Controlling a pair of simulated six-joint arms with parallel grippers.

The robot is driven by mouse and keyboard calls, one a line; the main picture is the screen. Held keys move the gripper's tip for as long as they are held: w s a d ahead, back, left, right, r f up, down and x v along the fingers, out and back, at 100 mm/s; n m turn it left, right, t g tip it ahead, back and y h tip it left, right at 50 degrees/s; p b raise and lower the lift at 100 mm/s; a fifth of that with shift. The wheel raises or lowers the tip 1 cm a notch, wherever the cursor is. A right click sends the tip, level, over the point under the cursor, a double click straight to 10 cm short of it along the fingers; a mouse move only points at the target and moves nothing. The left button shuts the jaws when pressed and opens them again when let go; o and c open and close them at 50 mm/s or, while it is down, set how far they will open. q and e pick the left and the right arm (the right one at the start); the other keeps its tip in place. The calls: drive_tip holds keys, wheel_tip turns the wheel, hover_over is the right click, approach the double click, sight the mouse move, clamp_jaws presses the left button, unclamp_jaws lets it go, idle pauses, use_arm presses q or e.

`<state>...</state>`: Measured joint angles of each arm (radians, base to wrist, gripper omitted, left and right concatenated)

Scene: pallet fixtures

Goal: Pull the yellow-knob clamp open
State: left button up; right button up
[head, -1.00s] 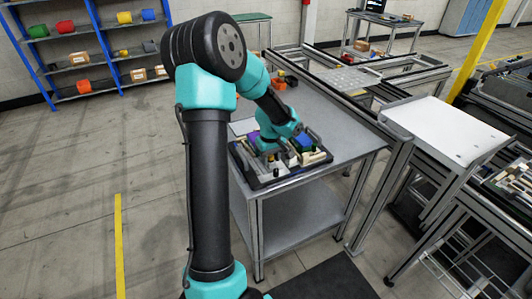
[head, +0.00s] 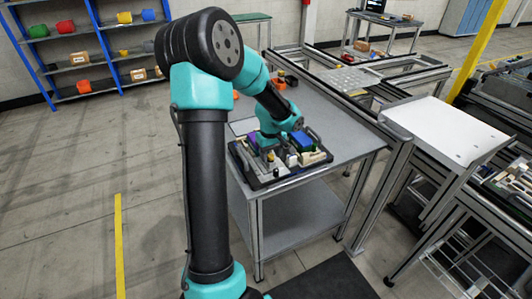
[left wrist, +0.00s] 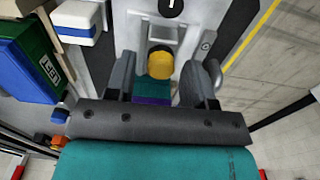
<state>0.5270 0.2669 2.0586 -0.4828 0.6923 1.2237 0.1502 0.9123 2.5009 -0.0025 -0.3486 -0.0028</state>
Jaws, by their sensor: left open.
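The yellow knob (left wrist: 160,65) of the clamp shows in the left wrist view, between and just beyond the fingers of my left gripper (left wrist: 160,78). The fingers stand apart on either side, and a gap shows between each finger and the knob. In the head view the yellow knob (head: 271,156) is a small spot on the pallet fixture (head: 262,183) on the table. My left gripper is over the fixture there, its fingertips largely hidden by the arm. My right gripper is not in view.
A blue block (head: 302,141) sits on the fixture; a blue-and-green box (left wrist: 28,60) and a white-and-blue block (left wrist: 78,22) are left of the gripper in the left wrist view. The grey table (head: 345,140) is bare to the fixture's right. Orange items (head: 279,84) lie at the back.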

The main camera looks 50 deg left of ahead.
use_arm(q)
drive_tip(key=shift+r, duration=3)
